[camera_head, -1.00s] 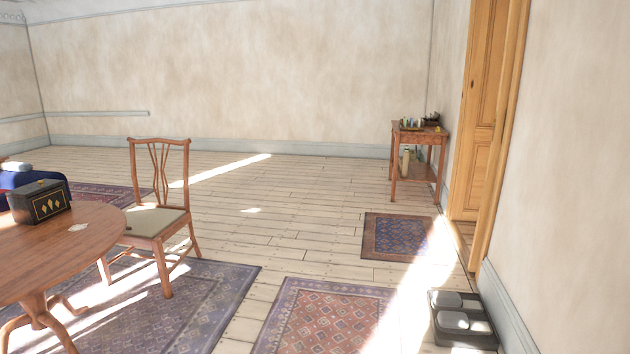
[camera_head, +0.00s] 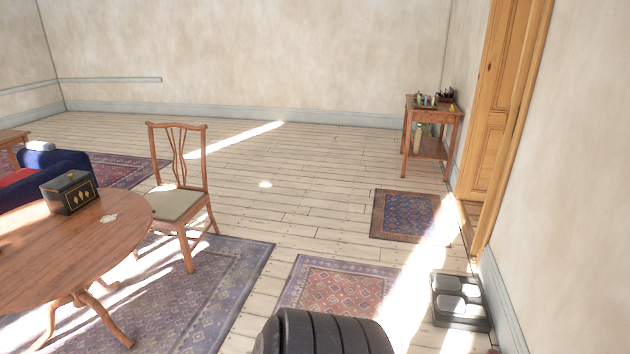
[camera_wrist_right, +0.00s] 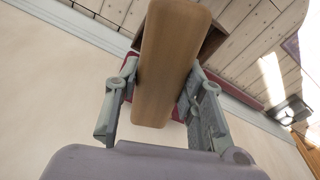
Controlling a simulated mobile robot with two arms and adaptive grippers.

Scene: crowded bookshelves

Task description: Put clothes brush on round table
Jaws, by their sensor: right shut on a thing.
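The clothes brush (camera_wrist_right: 176,50), a long tan wooden piece with rounded ends, is between the fingers of my right gripper (camera_wrist_right: 163,100) in the right wrist view. The gripper is shut on it, with a finger on each side. The bristles cannot be made out. The round table (camera_head: 70,255), reddish-brown wood on a pedestal, stands at the left in the head view, its left part cut off by the frame. A black box with gold diamonds (camera_head: 70,192) and a small pale piece (camera_head: 108,218) lie on its top. My left gripper is not in view.
A wooden chair (camera_head: 180,205) stands at the table's far right side. Patterned rugs (camera_head: 345,285) cover parts of the floor. A dark tray with grey things (camera_head: 435,310) lies by the right wall. A side table (camera_head: 433,115) stands far back. Open floor lies in the middle.

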